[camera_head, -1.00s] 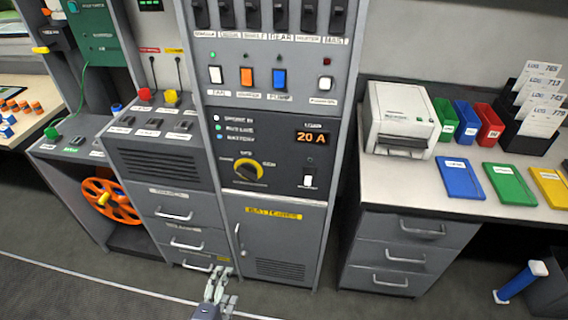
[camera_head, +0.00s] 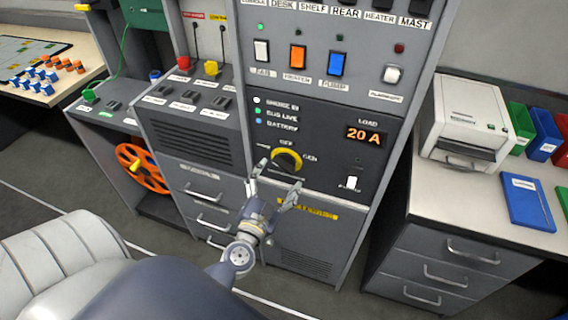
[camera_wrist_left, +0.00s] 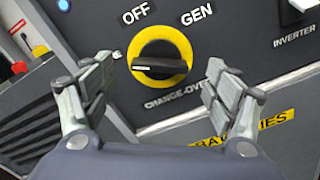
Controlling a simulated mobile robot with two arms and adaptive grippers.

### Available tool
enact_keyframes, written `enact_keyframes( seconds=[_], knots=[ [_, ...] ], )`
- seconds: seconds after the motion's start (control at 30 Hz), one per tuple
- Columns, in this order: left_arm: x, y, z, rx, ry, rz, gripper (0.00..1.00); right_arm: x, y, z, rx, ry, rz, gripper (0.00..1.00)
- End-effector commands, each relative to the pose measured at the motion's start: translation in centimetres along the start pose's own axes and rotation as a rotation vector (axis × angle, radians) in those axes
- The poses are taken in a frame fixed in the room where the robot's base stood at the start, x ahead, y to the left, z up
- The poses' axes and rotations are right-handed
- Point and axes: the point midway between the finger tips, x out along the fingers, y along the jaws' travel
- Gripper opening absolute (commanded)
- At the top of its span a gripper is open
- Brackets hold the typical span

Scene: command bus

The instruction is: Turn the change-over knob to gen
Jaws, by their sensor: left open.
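The change-over knob (camera_head: 287,160) is a black bar handle on a round yellow plate on the dark panel. In the left wrist view the knob (camera_wrist_left: 160,66) lies nearly level, its white pointer mark at the left end. The OFF label (camera_wrist_left: 135,12) is above left and the GEN label (camera_wrist_left: 197,12) above right. My left gripper (camera_head: 279,176) is open in front of the knob, its fingers on either side of it in the wrist view, apart from the handle. The left position's label cannot be read. My right gripper is not in view.
A load display (camera_head: 365,134) reads 20 A, with a white inverter switch (camera_head: 351,183) below it. A row of rocker switches (camera_head: 297,57) is above. The battery cabinet door (camera_head: 315,235) is below. A desk with a printer (camera_head: 468,120) stands at right.

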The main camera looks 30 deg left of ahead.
Motion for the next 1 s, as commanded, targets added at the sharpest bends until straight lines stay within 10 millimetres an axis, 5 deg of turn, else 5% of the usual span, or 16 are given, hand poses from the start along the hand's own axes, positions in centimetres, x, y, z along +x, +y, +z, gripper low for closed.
enact_keyframes(
  seconds=[0.3,0.7,0.9,1.0],
  knots=[
    [4.0,0.0,0.1,0.002,-0.001,-0.001,0.80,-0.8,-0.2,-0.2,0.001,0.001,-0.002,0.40],
    [4.7,-0.1,-0.1,0.002,0.000,-0.002,0.80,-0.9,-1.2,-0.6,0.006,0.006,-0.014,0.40],
    [4.7,-0.1,-0.1,0.002,0.000,-0.002,0.39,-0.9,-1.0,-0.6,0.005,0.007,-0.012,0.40],
    [4.7,-0.1,-0.1,0.002,0.000,-0.002,0.36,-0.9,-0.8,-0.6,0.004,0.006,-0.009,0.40]
  ],
)
